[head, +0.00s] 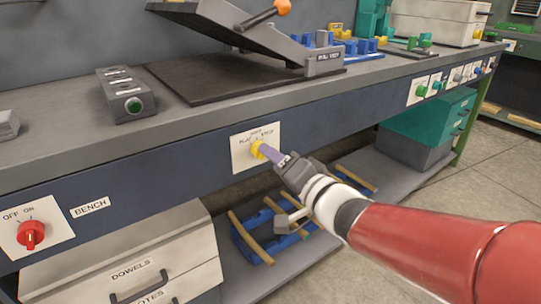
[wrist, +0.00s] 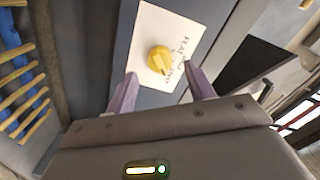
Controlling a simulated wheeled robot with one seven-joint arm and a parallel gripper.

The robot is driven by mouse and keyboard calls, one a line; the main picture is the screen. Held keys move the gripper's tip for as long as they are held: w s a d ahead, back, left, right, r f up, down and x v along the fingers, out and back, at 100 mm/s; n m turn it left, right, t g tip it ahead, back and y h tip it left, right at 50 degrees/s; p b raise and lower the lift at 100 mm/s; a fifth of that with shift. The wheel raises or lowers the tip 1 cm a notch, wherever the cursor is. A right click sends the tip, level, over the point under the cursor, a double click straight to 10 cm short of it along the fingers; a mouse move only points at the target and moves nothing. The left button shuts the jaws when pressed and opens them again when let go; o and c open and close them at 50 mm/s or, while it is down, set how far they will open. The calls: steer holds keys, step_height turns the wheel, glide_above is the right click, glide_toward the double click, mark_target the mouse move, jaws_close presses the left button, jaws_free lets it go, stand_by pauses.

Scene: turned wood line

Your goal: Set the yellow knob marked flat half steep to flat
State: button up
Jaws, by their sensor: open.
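The yellow knob (head: 258,149) sits on a white plate (head: 239,160) on the dark front panel of the bench. The plate bears the words flat, half and steep, small in the head view. In the wrist view the yellow knob (wrist: 161,60) shows between and beyond my fingers, with a pointer ridge on its face; which mark it points at I cannot tell. My gripper (head: 268,153) is at the knob from the right in the head view. In the wrist view my gripper (wrist: 160,92) is open, with a purple finger on each side, and nothing is held.
A red off/on knob (head: 31,234) is at the left of the panel. Several other knobs, one green (head: 421,90), are at the right. A blue rack with wooden dowels (head: 250,238) lies below. A tilted platform (head: 225,22) stands on the bench top.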

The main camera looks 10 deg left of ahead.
steer(key=shift+x, duration=2)
steer(key=c, duration=1)
steer(key=shift+d+n+b, duration=0.1)
steer(key=shift+n+b, duration=0.2)
steer(key=shift+n, duration=0.1)
steer(key=shift+n+b, duration=3.85)
steer(key=shift+n, duration=4.85)
